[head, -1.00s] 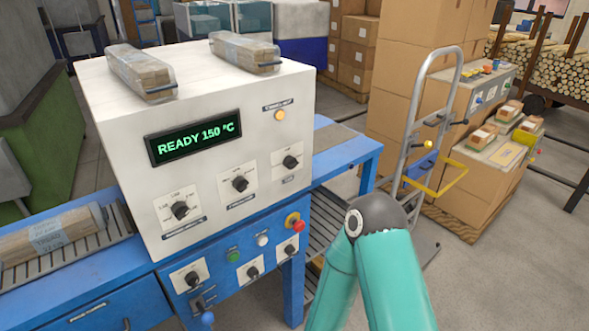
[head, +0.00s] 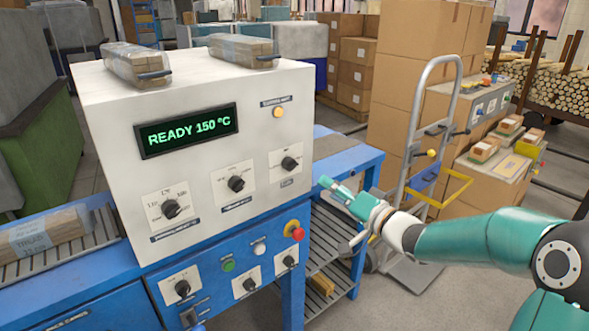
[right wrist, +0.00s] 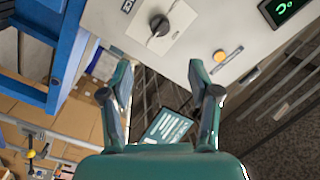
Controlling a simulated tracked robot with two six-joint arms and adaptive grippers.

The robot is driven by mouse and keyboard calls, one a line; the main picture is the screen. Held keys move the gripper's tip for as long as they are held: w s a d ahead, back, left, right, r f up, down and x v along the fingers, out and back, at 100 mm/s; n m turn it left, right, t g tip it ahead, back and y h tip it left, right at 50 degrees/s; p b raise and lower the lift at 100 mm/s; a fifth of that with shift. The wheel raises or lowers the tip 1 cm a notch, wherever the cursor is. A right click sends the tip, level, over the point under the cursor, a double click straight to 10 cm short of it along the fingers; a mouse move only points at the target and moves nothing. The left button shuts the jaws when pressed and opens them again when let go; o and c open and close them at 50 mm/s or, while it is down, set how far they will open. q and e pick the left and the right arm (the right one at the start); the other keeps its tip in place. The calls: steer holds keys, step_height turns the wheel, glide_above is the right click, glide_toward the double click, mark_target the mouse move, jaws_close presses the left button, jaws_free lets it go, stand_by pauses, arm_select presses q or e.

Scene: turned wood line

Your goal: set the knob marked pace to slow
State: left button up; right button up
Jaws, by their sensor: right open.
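A white control box (head: 110,130) carries three dark knobs on its front: a left one (head: 171,208), a middle one (head: 236,184) and a right one (head: 289,163). The blue panel below has more dark knobs (head: 182,288). Their labels are too small to read, so I cannot tell which is marked pace. My right gripper (head: 328,187) is open and empty, to the right of the white box and apart from it. In the right wrist view its spread fingers (right wrist: 157,78) point towards the box, with one knob (right wrist: 158,26) beyond them.
A green-lettered display (head: 188,130) reads READY 150 °C. A red button (head: 298,234) sticks out at the blue panel's right edge. Wrapped bundles (head: 136,65) lie on top of the box. A hand truck (head: 416,150) and cartons (head: 400,100) stand at right.

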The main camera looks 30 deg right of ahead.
mark_target(294, 168)
steer(key=w, duration=0.4)
steer(key=w+p, duration=0.1)
steer(key=w, duration=0.4)
steer(key=w+a, duration=0.1)
steer(key=w, duration=0.4)
steer(key=c, duration=1)
steer(key=shift+a+f, duration=0.1)
steer(key=shift+a, duration=0.1)
steer(key=shift+c, duration=0.7)
steer(key=shift+d, duration=0.1)
